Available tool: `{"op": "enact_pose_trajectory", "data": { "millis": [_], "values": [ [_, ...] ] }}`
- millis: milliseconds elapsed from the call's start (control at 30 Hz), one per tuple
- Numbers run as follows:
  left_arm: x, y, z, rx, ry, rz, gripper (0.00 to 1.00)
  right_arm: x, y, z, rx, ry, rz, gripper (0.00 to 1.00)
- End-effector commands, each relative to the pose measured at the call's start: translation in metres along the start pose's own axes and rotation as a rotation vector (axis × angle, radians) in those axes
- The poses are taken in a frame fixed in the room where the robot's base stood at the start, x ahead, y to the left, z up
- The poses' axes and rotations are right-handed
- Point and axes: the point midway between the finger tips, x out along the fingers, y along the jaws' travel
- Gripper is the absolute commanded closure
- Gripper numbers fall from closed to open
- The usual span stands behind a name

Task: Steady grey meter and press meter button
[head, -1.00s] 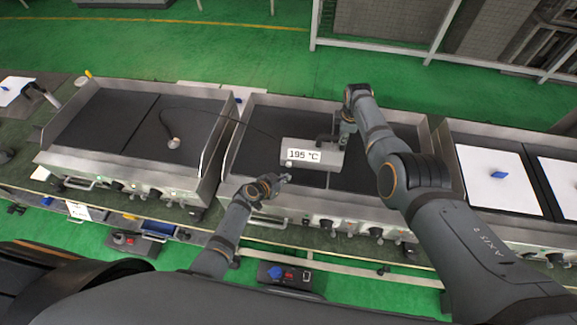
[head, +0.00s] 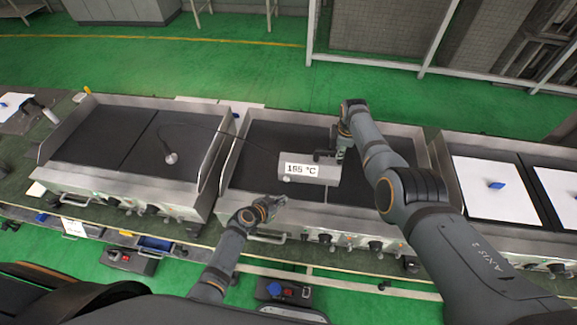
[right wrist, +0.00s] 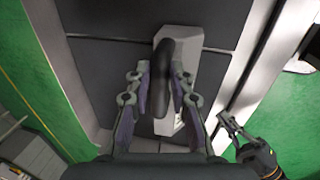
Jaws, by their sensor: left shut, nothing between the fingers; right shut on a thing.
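The grey meter (head: 320,160) is on the middle griddle, its white display reading about 195 °C. A small round light button (head: 287,179) shows at its lower left front. My right gripper (head: 335,150) is shut on the meter's dark handle at its right end. In the right wrist view the black handle (right wrist: 163,75) lies between the fingers (right wrist: 160,95), beside the pale meter body (right wrist: 180,60). My left gripper (head: 280,203) is shut and empty, just in front of and below the button, apart from it. It also shows in the right wrist view (right wrist: 226,118).
A cable runs from the meter to a round metal probe (head: 171,158) on the left griddle (head: 90,135). The right griddle has white sheets (head: 495,187) with a blue object (head: 496,185) on top. Knobs (head: 325,238) line the griddle fronts below my left gripper.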

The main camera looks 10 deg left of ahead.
Motion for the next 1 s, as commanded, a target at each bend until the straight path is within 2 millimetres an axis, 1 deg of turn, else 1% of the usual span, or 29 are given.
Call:
{"op": "enact_pose_trajectory", "data": {
  "millis": [33,200,500,667,867,1000],
  "values": [
    [0.0,0.0,0.0,0.0,0.0,0.0,1.0,0.0,-0.001,0.001,-0.001,-0.001,-0.001,0.76],
    [0.0,0.0,0.0,0.0,0.0,0.0,1.0,0.0,0.0,0.0,0.0,-0.001,-0.001,0.53],
    [0.0,0.0,0.0,0.0,0.0,0.0,1.0,0.0,0.0,0.0,0.0,0.0,0.0,0.52],
    [0.0,0.0,0.0,0.0,0.0,0.0,1.0,-0.006,0.002,-0.001,-0.001,0.001,0.002,0.52],
    [0.0,0.0,0.0,0.0,0.0,0.0,1.0,-0.029,0.0,-0.001,0.001,0.002,0.003,0.52],
    [0.0,0.0,0.0,0.0,0.0,0.0,1.0,-0.059,0.001,0.0,0.001,0.001,0.004,0.52]
  ]
}}
